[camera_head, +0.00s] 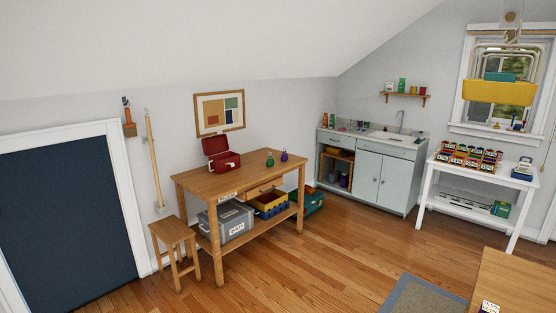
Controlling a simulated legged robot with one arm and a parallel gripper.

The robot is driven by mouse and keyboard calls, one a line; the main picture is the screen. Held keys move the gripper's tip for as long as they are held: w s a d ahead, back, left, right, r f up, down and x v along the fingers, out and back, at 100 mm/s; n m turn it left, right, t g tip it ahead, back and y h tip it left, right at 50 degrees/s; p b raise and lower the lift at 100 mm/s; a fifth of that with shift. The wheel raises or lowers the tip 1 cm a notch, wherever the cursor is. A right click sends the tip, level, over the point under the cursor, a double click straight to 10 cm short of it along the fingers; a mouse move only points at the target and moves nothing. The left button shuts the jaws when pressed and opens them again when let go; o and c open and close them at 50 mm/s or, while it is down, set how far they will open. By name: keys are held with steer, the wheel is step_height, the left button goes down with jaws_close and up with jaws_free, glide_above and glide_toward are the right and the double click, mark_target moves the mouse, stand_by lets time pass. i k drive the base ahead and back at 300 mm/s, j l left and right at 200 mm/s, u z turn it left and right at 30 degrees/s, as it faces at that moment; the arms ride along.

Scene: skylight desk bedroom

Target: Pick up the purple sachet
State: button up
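A small purple item (284,156) stands on the wooden workbench (237,179), near its back right corner. It looks like a little pouch with a narrow top, and may be the purple sachet; it is too small to be sure. A similar green item (269,158) stands just left of it, close by. Another purple object (343,180) sits low in the open shelf beside the sink cabinet; its kind is unclear. My gripper is not in view.
An open red box (222,160) sits on the workbench. A wooden stool (173,239) stands at its left front. A wooden table (515,285) and a grey rug (425,298) are at the lower right. The wooden floor (335,250) before the workbench is clear.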

mark_target(284, 158)
steer(key=i+l+z, duration=0.3)
steer(key=i, duration=0.75)
steer(key=i+z, duration=0.25)
steer(key=i, duration=0.8)
steer(key=i+u, duration=0.1)
steer(key=i, duration=0.6)
steer(key=i+l, duration=0.15)
steer(key=i, duration=0.5)
steer(key=i+u, duration=0.15)
steer(key=i, duration=0.55)
steer(key=i+l+u, duration=0.2)
steer(key=i+u, duration=0.25)
steer(key=i+l+u, duration=1.15)
steer(key=l+u, duration=0.15)
steer(key=l, duration=0.25)
